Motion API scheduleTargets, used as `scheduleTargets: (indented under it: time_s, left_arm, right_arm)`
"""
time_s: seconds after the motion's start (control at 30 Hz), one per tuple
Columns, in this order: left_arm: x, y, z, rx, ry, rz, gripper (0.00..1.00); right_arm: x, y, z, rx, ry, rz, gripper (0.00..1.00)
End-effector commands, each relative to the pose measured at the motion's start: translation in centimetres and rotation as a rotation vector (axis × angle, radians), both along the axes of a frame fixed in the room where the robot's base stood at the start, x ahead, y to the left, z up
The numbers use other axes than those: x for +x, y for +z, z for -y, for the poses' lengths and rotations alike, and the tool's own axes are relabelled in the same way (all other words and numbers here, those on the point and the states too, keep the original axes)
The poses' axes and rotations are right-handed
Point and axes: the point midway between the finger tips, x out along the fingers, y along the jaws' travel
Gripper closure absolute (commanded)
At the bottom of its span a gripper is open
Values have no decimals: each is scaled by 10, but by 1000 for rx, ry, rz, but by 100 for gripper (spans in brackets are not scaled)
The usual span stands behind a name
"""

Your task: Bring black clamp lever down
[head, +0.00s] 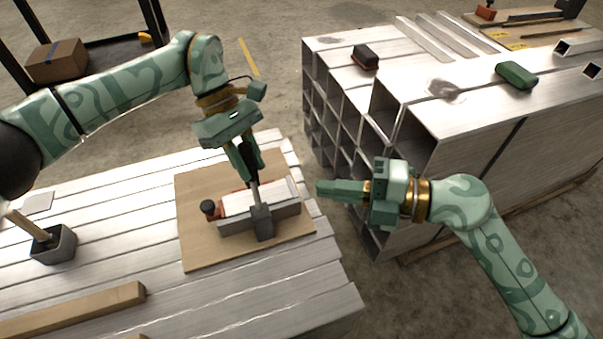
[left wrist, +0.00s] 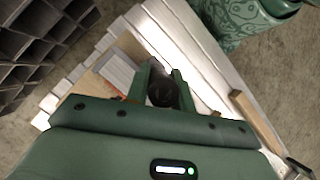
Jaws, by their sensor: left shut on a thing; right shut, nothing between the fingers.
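The clamp stands on a wooden board (head: 195,245); its grey base (head: 262,224) is at the board's front right part. The black clamp lever (head: 254,172) rises nearly upright from that base. My left gripper (head: 249,170) comes from above and is shut on the upper part of the lever. In the left wrist view, the dark rounded end of the lever (left wrist: 163,93) sits between the two green fingers, which hide part of it. My right gripper (head: 320,188) is shut and empty, to the right of the board and apart from the clamp.
A pale block (head: 250,200) lies beside the clamp, with a black-and-red knob (head: 209,208) at its left. A dark cup (head: 54,246) and a wooden bar (head: 75,311) are on the slatted aluminium surface. Stacked aluminium tubes (head: 470,110) stand at the right.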

Motion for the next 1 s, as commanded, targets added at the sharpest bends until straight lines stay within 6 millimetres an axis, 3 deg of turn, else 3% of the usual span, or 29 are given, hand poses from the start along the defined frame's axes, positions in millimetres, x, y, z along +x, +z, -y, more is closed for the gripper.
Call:
scheduleTargets:
  time_s: [0.47, 0.7, 1.0]
  left_arm:
    - [-1, -2, 1, 0, -2, -4, 100]
    - [-1, -2, 1, 0, -2, -4, 100]
    - [-1, -2, 1, 1, -2, -5, 100]
  right_arm:
    - [24, -9, -91, 7, 0, -1, 100]
    - [53, -17, -104, 4, -2, -5, 100]
    - [58, -18, -107, 4, -2, -4, 100]
